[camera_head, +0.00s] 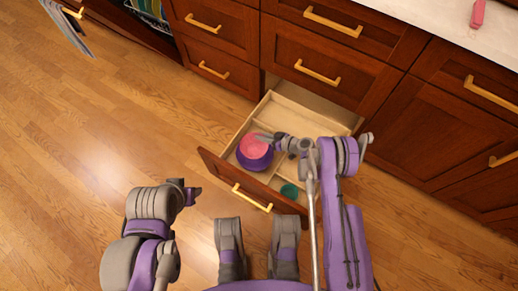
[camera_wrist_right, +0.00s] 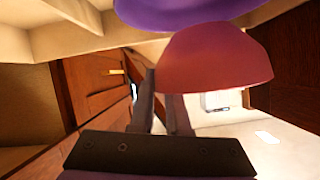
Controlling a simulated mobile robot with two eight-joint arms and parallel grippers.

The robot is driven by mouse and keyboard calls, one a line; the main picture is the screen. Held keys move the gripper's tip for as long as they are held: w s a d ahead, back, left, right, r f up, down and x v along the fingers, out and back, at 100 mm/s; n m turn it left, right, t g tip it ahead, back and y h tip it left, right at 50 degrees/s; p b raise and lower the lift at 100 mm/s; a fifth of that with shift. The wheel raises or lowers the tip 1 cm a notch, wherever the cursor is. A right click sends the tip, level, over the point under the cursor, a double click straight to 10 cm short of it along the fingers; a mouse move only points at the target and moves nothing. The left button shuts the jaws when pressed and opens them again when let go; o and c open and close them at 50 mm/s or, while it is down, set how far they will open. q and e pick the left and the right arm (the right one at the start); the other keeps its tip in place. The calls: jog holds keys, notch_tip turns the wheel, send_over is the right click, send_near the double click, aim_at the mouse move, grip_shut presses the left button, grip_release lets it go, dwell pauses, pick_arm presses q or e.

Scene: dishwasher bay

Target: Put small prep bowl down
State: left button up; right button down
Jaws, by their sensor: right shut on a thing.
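The small prep bowl looks to be the pink bowl (camera_head: 253,145), over the purple bowl (camera_head: 255,161) in the open drawer (camera_head: 226,158). My right gripper (camera_head: 262,136) is shut on the pink bowl's rim. In the right wrist view, the pink bowl (camera_wrist_right: 218,60) is beside the fingers (camera_wrist_right: 160,98), with the purple bowl (camera_wrist_right: 185,10) at the top edge. Whether the two bowls touch is unclear. My left gripper (camera_head: 191,191) is over the floor, left of the drawer; its jaws are too small to read.
A green item (camera_head: 290,190) lies in the drawer's near right part, partly hidden by my right arm. Closed wooden drawers (camera_head: 318,73) stand behind. The dishwasher (camera_head: 130,20) is open at the top left. A pink utensil (camera_head: 477,14) lies on the counter (camera_head: 440,18).

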notch_tip(320, 180, down, 6)
jog(key=shift+f+b, duration=0.2)
jog(key=shift+b, duration=0.6)
jog(key=c, duration=1.2)
grip_release()
jog(key=shift+o, duration=0.2)
jog(key=p+v, duration=0.3)
jog(key=v, duration=0.9)
notch_tip(320, 180, up, 25)
jog(key=s+m+g+h, duration=0.3)
jog(key=m+h, duration=0.1)
jog(key=h, duration=0.1)
jog(key=s+d+r+m+h, duration=0.1)
jog(key=s+r+h, duration=0.1)
jog(key=s, duration=0.6)
jog(key=s+d+r+m+h, duration=0.2)
jog(key=s+r, duration=0.3)
jog(key=s, duration=0.3)
jog(key=s+d+r+m+h, duration=0.1)
jog(key=s+d+r+h, duration=0.1)
jog(key=s, duration=0.6)
jog(key=shift+r+m, duration=0.3)
jog(key=shift+r, duration=0.6)
